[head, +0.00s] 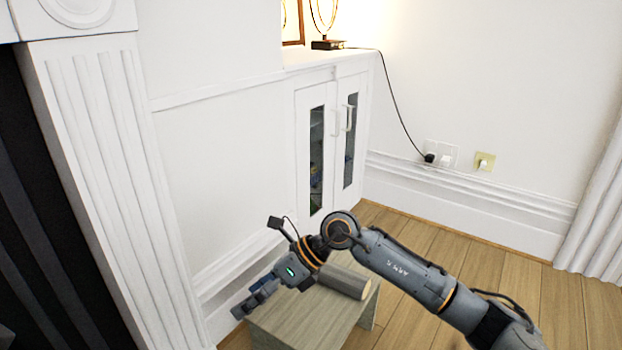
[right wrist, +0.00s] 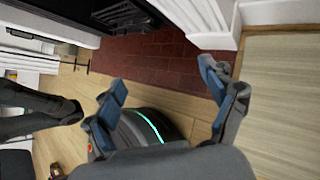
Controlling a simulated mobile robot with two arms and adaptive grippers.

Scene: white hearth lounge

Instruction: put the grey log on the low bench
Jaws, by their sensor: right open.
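The grey log (head: 343,281), with a pale tan cut end, lies on its side on top of the low bench (head: 305,323). The forearm and wrist of my right arm hide part of the log's left end. My right gripper (head: 258,298) is open and empty, above the bench's left end and apart from the log. In the right wrist view its two fingers (right wrist: 165,100) are spread with nothing between them. The bench's bare top (right wrist: 288,100) fills the right side of that view, and I do not see the log there. My left gripper is not in view.
A white cabinet (head: 332,140) with glass doors stands behind the bench, with a lamp base (head: 328,44) on top. A white fluted pilaster (head: 115,180) and dark fireplace are at the left. Wooden floor (head: 500,290) is open at the right.

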